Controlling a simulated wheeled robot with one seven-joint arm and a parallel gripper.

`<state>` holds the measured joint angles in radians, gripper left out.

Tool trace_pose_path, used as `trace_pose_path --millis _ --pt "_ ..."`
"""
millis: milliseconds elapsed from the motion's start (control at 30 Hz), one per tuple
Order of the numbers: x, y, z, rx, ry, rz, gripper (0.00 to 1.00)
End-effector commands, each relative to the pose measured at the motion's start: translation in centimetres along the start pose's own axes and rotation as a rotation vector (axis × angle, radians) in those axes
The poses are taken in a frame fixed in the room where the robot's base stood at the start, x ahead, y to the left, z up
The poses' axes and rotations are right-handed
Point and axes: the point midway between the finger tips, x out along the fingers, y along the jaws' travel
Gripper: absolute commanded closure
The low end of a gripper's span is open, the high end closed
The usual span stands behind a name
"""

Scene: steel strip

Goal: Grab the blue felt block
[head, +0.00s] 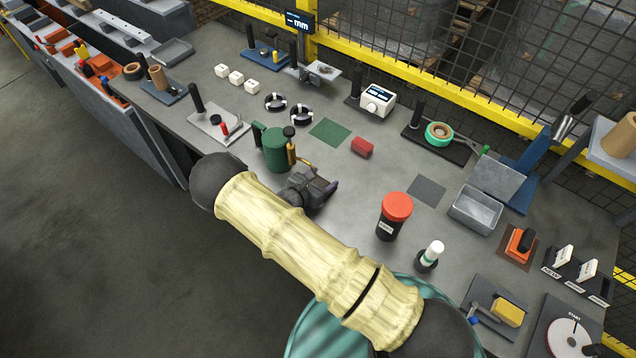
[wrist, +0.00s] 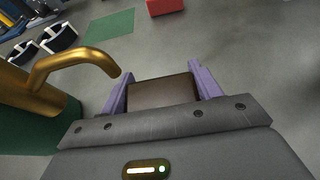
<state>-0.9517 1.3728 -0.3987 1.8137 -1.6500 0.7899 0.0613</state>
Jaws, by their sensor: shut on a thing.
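My gripper (head: 325,187) is low over the middle of the grey bench. In the wrist view its purple fingers (wrist: 163,92) are shut on a dark brown block (wrist: 161,92), which spans the space between them. In the head view only a small brown part of it shows by the fingers. I cannot tell whether the block touches the bench. I see no block that is clearly blue. A red block (head: 362,147) lies on the bench beyond my gripper, and it also shows at the top of the wrist view (wrist: 165,6).
A green can (head: 275,150) with a brass spout (wrist: 75,66) stands close at the left of my gripper. A green mat (head: 330,131) and a grey mat (head: 427,190) lie bare on the bench. A dark jar with a red lid (head: 396,206) stands to the right.

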Motion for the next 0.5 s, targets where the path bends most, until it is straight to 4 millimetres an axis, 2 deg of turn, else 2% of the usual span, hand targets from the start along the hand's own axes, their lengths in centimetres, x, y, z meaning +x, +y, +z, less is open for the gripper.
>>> trace_pose_path --millis 267,500 --pt "-0.2 0.1 0.4 0.001 0.000 0.001 0.62" --pt "-1.0 0.1 2.4 0.003 0.000 0.001 0.62"
